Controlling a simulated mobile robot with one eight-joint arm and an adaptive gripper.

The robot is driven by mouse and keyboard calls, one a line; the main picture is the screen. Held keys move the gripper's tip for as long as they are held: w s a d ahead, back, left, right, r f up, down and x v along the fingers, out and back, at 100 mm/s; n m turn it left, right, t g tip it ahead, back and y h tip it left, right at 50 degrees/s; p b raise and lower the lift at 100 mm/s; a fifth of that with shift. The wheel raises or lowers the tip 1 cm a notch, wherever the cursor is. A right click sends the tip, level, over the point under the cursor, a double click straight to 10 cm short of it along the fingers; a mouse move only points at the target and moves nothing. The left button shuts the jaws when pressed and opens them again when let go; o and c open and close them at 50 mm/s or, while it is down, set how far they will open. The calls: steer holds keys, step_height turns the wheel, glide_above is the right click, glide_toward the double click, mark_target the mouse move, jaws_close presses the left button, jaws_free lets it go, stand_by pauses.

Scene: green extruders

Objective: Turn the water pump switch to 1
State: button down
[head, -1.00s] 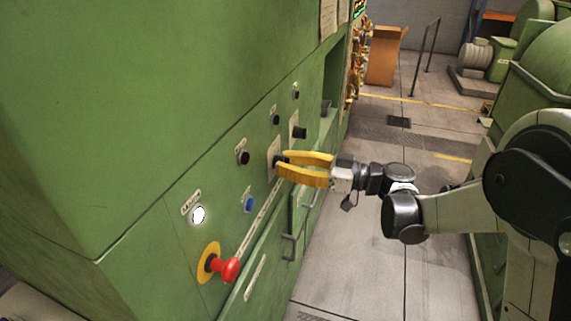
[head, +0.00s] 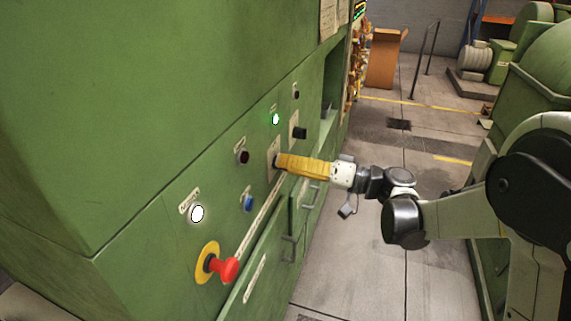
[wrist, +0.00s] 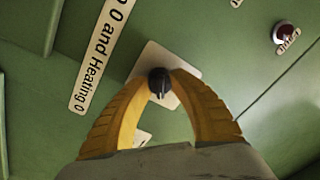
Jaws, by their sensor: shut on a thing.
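The switch is a black rotary knob (wrist: 159,82) on a pale square plate (wrist: 185,68) on the green panel. In the wrist view my gripper (wrist: 160,84) has its yellow fingers closed on both sides of the knob. In the head view my gripper (head: 279,164) reaches the same plate (head: 272,158) from the right, and its fingers hide the knob there. The plate's markings are too small or covered to read. A small light (head: 275,119) above the plate glows greenish white.
Nearby on the panel are a black knob (head: 299,132), a dark red button (head: 243,157), a blue button (head: 248,203), a lit white button (head: 197,213) and a red emergency stop (head: 227,270). Drawer handles (head: 289,249) stick out below.

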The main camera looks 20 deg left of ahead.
steer(key=shift+m, duration=0.3)
steer(key=c, duration=1.1)
jaws_free()
steer(key=d, duration=1.2)
steer(key=shift+s+f, duration=0.25)
steer(key=shift+s, duration=0.05)
